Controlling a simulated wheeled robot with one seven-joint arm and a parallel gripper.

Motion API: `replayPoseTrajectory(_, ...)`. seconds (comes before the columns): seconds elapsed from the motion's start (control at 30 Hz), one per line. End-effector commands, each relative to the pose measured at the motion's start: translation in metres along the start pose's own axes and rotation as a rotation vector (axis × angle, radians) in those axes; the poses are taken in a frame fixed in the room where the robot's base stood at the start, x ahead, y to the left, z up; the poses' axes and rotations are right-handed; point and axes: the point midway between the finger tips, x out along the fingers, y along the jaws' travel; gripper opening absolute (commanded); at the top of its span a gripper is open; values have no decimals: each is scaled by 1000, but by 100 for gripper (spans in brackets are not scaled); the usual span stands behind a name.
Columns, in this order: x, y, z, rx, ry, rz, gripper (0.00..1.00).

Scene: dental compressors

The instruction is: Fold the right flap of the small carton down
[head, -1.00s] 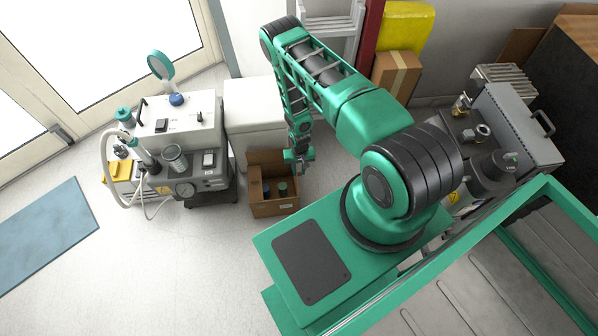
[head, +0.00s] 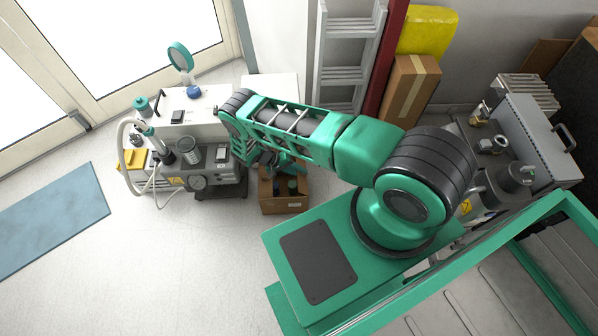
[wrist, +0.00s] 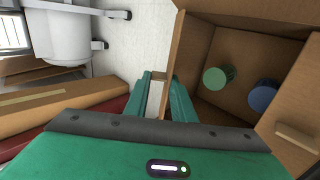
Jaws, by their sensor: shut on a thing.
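The small brown carton (head: 284,207) stands on the floor right of the compressor unit, its top partly hidden by my arm. In the wrist view the open carton (wrist: 216,111) fills the upper right, with a green-topped cylinder (wrist: 218,77) and a blue-topped one (wrist: 262,96) inside. A brown flap or wall (wrist: 292,122) with a pale tab stands along its right side. My gripper (wrist: 159,78) is at the carton's left edge in that view. A small brown edge, seemingly part of a carton flap, shows between the fingertips. Which flap it is, I cannot tell.
The compressor unit (head: 205,165) stands close left of the carton, and a white box (head: 270,88) behind it. A taped carton (head: 412,90), a red post (head: 382,60) and a ladder (head: 345,60) are at the back. The floor (head: 180,260) in front is clear.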

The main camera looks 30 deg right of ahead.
Motion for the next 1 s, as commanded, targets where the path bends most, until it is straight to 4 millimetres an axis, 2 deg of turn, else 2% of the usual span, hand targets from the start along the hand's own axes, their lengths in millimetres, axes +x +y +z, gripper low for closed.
replayPoseTrajectory(0.4,-1,-10,0,-3,1,120,0)
replayPoseTrajectory(1.0,-2,-11,0,-3,1,143,0)
